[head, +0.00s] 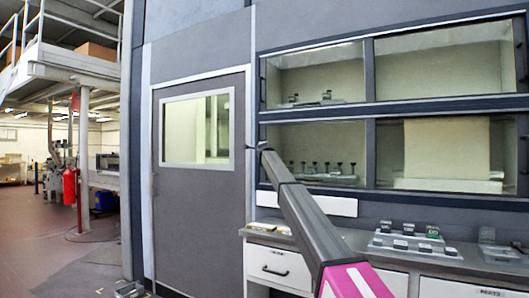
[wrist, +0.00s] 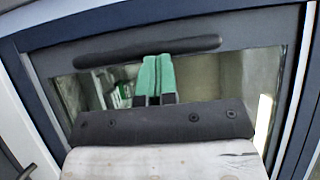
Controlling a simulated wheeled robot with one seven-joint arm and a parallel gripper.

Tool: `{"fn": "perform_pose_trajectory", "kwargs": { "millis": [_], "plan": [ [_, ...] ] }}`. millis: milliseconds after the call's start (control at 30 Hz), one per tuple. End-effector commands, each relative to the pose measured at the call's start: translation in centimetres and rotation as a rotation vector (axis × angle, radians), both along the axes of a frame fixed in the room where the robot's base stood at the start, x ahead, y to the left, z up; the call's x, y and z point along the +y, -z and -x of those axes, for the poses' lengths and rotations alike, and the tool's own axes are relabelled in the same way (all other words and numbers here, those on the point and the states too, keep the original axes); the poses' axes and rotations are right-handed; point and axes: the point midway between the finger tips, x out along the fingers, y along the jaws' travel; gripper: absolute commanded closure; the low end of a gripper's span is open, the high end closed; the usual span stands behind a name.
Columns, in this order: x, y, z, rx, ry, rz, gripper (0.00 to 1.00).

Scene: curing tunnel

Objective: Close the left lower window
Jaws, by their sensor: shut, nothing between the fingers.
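The left lower window (head: 315,145) is in the lower row of the grey wall unit in the head view. Several small dark items show behind it. I cannot tell from the glass how far it stands open. My arm reaches up to its left edge; the fingers are too small to make out there. In the wrist view, my gripper (wrist: 157,62) has its green fingers shut together and empty. Their tips are at a long dark bar handle (wrist: 105,50) on the grey window frame. They seem to overlap it; I cannot tell whether they touch. The gripper body hides the pane's lower part.
A grey door (head: 200,225) with a small pane is left of the windows. A counter (head: 375,245) with drawers runs below them, holding a tray of small dark blocks (head: 415,241). The right lower window (head: 445,148) is alongside. Open floor lies at the far left.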

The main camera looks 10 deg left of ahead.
Motion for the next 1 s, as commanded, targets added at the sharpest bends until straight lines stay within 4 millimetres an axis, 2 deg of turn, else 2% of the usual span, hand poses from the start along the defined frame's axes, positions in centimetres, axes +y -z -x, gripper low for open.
{"fn": "perform_pose_trajectory", "kwargs": {
  "millis": [367, 567, 800, 1000],
  "plan": [
    [0.4, -0.2, -0.4, -0.004, -0.004, -0.001, 1.00],
    [-0.8, -0.2, 0.2, -0.004, -0.003, -0.002, 1.00],
    [-4.7, 0.0, 2.2, -0.002, 0.001, -0.002, 1.00],
    [-5.7, 0.0, 6.8, -0.002, 0.000, -0.001, 1.00]
  ]
}}
